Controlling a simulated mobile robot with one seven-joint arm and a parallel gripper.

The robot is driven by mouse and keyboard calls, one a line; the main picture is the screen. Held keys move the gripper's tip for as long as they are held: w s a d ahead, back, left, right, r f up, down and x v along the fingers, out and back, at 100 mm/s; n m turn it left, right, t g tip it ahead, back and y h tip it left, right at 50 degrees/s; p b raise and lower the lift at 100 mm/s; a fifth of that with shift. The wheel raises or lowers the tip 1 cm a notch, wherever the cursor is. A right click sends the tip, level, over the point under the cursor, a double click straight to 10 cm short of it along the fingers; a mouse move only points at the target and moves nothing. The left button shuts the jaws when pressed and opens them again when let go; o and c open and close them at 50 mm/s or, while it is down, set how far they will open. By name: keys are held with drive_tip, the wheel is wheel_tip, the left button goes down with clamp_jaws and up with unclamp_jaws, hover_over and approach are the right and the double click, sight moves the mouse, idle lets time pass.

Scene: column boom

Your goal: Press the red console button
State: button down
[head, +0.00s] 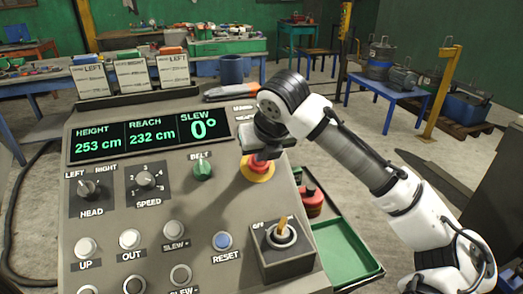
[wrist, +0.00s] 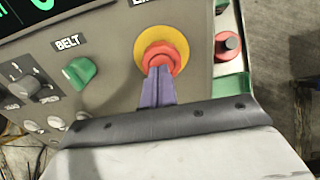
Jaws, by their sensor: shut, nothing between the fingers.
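The red console button (head: 258,170) sits on a round yellow plate at the upper right of the sloping grey console. In the wrist view the red button (wrist: 160,55) stands inside its yellow ring (wrist: 182,46). My gripper (head: 261,157) is just above the button in the head view and partly covers it. In the wrist view my gripper's purple fingers (wrist: 158,70) are together and empty, with their tips over the lower part of the button. I cannot tell whether the tips touch it.
The green BELT knob (head: 203,169) is left of the button. A toggle switch (head: 281,234) and the blue RESET button (head: 222,241) are below. A green tray (head: 343,250) and a red-topped item (head: 311,198) stand off the console's right side. The display (head: 148,133) reads slew 0°.

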drive_tip(key=shift+w+f, duration=0.1)
drive_tip(key=shift+f, duration=0.1)
drive_tip(key=shift+b+x, duration=0.4)
drive_tip(key=shift+x, duration=0.5)
